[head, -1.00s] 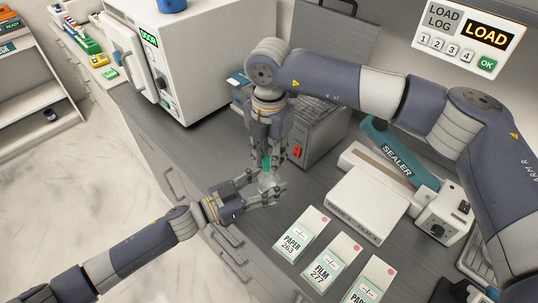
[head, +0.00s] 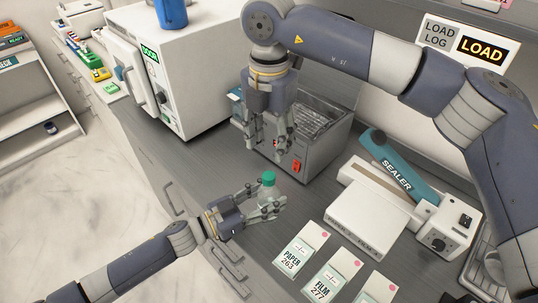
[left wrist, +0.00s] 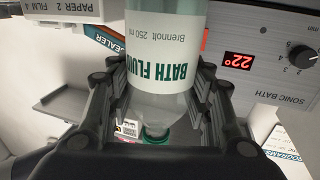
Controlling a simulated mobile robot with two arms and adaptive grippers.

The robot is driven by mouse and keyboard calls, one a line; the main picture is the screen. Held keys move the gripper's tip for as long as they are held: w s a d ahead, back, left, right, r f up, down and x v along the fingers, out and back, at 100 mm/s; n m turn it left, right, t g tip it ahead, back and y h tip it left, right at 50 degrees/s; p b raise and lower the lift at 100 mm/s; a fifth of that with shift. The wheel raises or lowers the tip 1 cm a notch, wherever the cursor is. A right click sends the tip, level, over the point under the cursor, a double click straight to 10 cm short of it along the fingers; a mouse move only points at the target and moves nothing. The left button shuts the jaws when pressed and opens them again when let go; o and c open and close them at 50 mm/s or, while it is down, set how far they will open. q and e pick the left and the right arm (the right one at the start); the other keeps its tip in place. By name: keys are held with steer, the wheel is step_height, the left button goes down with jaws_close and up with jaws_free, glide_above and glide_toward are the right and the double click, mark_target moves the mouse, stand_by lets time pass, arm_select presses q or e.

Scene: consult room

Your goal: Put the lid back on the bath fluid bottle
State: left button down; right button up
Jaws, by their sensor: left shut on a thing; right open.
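The bath fluid bottle (left wrist: 165,50) is a clear bottle with a white label and dark green print, filling the middle of the left wrist view. In the head view the bottle (head: 267,193) stands upright in my left gripper (head: 264,207), which is shut around it near the counter's front edge. The green lid (head: 268,178) sits on the bottle's top. It also shows in the left wrist view (left wrist: 155,136). My right gripper (head: 268,147) is open and empty, pointing down above the lid and apart from it.
The sonic bath (head: 322,150) with a red switch stands behind the bottle. A white door unit (head: 190,85) is at the back left. A sealer (head: 385,200) and paper and film boxes (head: 300,245) are to the right. The grey counter left of the bottle is clear.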

steer(key=shift+r, duration=1)
arm_select(q)
steer(key=c, duration=0.7)
jaws_free()
steer(key=v, duration=1.2)
